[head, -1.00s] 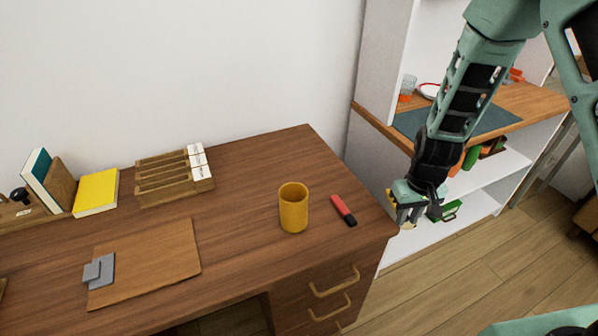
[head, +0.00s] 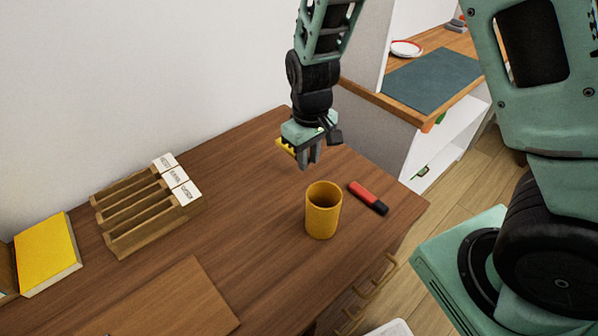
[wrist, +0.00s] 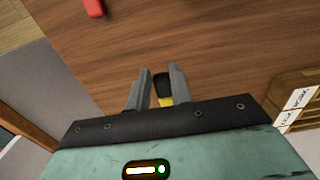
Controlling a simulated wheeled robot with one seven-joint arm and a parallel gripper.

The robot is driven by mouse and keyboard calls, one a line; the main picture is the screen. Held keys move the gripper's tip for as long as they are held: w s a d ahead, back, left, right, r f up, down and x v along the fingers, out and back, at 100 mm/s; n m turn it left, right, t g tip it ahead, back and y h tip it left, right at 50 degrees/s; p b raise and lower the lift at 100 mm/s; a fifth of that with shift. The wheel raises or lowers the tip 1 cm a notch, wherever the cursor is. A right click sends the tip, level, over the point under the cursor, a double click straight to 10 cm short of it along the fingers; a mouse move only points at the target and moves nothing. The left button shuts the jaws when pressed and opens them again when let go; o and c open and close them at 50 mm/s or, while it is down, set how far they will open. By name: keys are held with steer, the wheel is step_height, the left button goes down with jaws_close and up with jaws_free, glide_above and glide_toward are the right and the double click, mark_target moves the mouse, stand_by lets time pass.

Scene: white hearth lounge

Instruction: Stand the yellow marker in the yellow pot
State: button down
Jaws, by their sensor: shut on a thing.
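The yellow pot (head: 323,212) stands upright on the brown desk, its open top facing up. My gripper (head: 309,160) is above the desk, behind the pot and a little left of it in the head view. It is shut on the yellow marker (head: 285,146), whose yellow end sticks out to the left of the fingers. In the wrist view the marker's dark end and a bit of yellow (wrist: 165,101) show between the fingertips (wrist: 157,88). Most of the marker is hidden by the gripper. The pot does not show in the wrist view.
A red marker with a dark end (head: 368,198) lies right of the pot. A wooden slotted rack (head: 135,212) with white label cards, a yellow book (head: 46,254) and a brown board (head: 185,300) are at left. A shelf unit stands beyond the desk's right end.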

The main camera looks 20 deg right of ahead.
mark_target(308, 184)
steer(key=shift+f, duration=2.95)
steer(key=shift+f+b, duration=0.15)
steer(key=shift+b, duration=0.2)
steer(key=c, duration=1.3)
jaws_free()
steer(key=shift+o, duration=0.2)
step_height(308, 184, up, 12)
steer(key=p, duration=0.1)
steer(key=s+a+r+n, duration=0.1)
steer(key=s+a+r, duration=0.1)
steer(key=s, duration=0.5)
steer(key=s+a+r+n, duration=0.1)
steer(key=s+a+r, duration=0.2)
steer(key=s, duration=0.4)
steer(key=s+a+r+n, duration=0.2)
steer(key=s+r, duration=0.1)
steer(key=s, duration=0.4)
steer(key=shift+s+a+r+y, duration=0.25)
steer(key=shift+s+a+y, duration=0.05)
steer(key=shift+s+a, duration=0.1)
